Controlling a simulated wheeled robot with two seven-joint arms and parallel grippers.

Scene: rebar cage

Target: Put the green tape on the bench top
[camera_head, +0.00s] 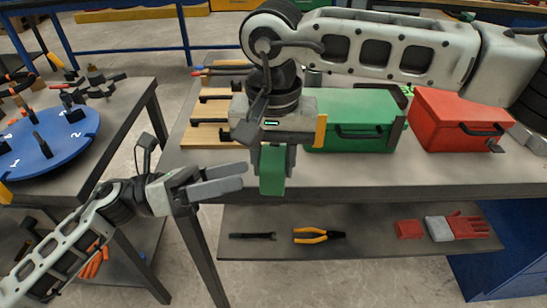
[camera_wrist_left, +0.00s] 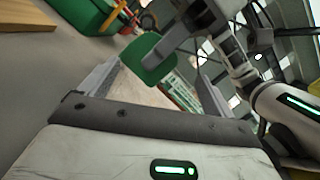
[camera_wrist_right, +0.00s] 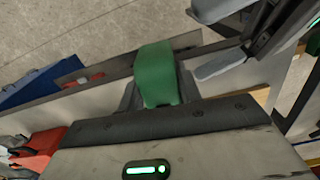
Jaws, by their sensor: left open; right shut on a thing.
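The green tape (camera_head: 272,172) is held in my right gripper (camera_head: 273,160), which points down at the front edge of the bench top (camera_head: 400,180). The tape also shows between the right fingers in the right wrist view (camera_wrist_right: 157,75). My left gripper (camera_head: 215,180) is open and empty, just left of the tape and pointing right. In the left wrist view the tape (camera_wrist_left: 148,57) appears beyond the open left fingers (camera_wrist_left: 155,85). I cannot tell how far apart the left fingers and the tape are.
A green toolbox (camera_head: 352,120) and a red toolbox (camera_head: 460,120) stand on the bench behind. A wooden rack (camera_head: 205,130) lies at its left. A lower shelf (camera_head: 375,243) holds pliers (camera_head: 318,235) and gloves (camera_head: 465,227). A blue turntable (camera_head: 50,145) sits on the left table.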

